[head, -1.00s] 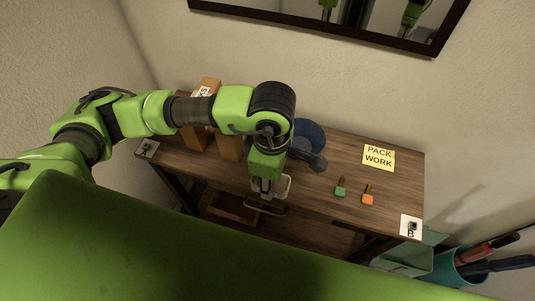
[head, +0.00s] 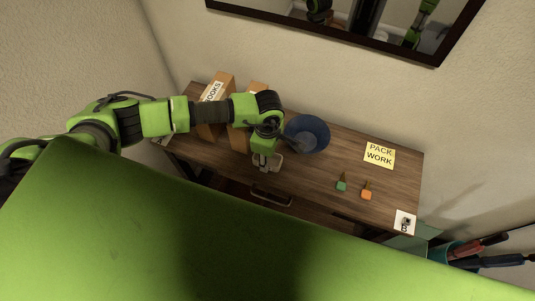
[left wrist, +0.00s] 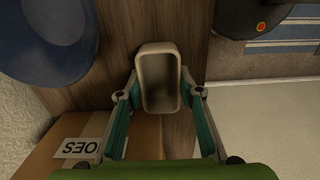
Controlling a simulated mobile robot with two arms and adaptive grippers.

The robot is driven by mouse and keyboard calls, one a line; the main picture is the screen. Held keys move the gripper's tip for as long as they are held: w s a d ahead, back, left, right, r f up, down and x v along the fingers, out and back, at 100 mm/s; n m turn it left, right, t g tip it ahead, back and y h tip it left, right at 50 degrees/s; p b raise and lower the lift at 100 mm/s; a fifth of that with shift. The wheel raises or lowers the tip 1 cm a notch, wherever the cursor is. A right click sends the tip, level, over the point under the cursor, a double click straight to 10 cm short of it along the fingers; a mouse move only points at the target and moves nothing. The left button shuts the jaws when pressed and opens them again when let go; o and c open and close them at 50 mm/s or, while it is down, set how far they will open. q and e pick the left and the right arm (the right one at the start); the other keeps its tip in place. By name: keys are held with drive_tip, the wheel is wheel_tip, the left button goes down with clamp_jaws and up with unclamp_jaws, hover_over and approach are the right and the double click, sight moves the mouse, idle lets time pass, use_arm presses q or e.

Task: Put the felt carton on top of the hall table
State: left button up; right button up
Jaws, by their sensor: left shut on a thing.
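The felt carton (head: 276,162) is a small beige, open-topped box with rounded corners. It also shows in the left wrist view (left wrist: 159,84), upright and empty, between the teal finger pads. My left gripper (head: 266,166) is shut on it. The hall table (head: 315,180) is a dark brown wooden table against the wall. The carton is over the front part of its top, in front of the blue bowl; I cannot tell whether it touches the wood. My right gripper is not in view.
A blue bowl (head: 307,133) stands right of my left gripper. Tall cardboard boxes (head: 216,94) stand at the left. A yellow "PACK WORK" note (head: 379,155), a green item (head: 341,186) and an orange item (head: 366,194) lie at the right. Bare wood lies between them and the bowl.

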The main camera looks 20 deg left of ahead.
use_arm(q)
drive_tip(key=shift+f+b, duration=0.2)
drive_tip(key=shift+b, duration=0.1)
drive_tip(key=o, duration=0.9)
drive_tip(key=shift+r, duration=0.2)
drive_tip(key=shift+r+b, duration=1.9)
drive_tip(key=shift+r, duration=4.1)
